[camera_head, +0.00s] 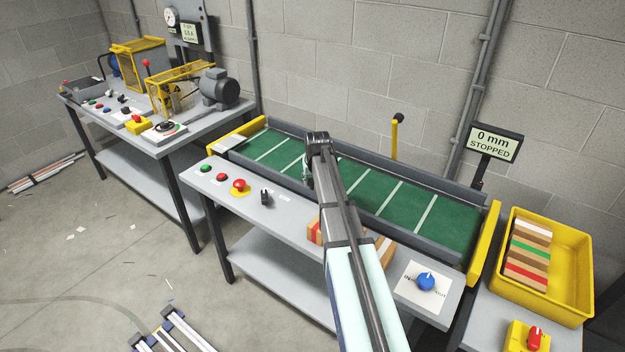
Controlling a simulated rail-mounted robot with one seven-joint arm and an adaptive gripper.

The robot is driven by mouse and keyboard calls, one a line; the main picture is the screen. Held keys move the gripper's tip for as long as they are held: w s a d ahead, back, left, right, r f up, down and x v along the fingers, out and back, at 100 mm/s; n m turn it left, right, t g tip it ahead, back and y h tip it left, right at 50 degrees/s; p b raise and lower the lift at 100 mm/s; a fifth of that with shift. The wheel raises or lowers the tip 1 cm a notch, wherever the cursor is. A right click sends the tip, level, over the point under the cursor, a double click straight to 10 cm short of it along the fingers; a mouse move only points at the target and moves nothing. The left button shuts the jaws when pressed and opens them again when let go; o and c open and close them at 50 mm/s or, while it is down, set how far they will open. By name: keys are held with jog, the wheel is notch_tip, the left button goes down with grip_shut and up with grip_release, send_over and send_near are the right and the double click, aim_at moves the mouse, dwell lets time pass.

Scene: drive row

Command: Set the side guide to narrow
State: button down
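The green conveyor (418,208) with white cross stripes runs between grey side rails, the front one being (425,247). A yellow lever (394,138) with a black ball top stands upright behind the back rail. A blue knob (426,281) sits on a white plate at the bench's right front, with "IN" readable on its left. I cannot tell which part sets the side guide. My arm reaches over the conveyor from the front, and my gripper (308,172) is at its far end, above the belt's left-middle. My arm mostly hides the gripper, so its fingers are unclear.
A display (495,142) reads "0 mm STOPPED". A green button, red buttons (239,185) and a black switch (265,196) line the front left. Striped blocks (314,230) lie on the bench beside my arm. A yellow tray (575,270) holds more blocks at right.

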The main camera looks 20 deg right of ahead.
jog(key=w+d, duration=0.1)
jog(key=d, duration=0.2)
jog(key=w+d+b, duration=0.1)
jog(key=w+d, duration=0.3)
jog(key=d, duration=0.1)
jog(key=shift+d, duration=0.3)
jog(key=shift+w+d, duration=0.1)
jog(key=shift+d, duration=0.15)
jog(key=c, duration=0.9)
grip_release()
jog(key=shift+o, duration=0.8)
jog(key=shift+d, duration=0.15)
jog(key=shift+r, duration=0.15)
jog(key=v, duration=1.1)
jog(key=shift+r, duration=0.35)
jog(key=shift+a+b, duration=0.25)
jog(key=shift+b, duration=0.05)
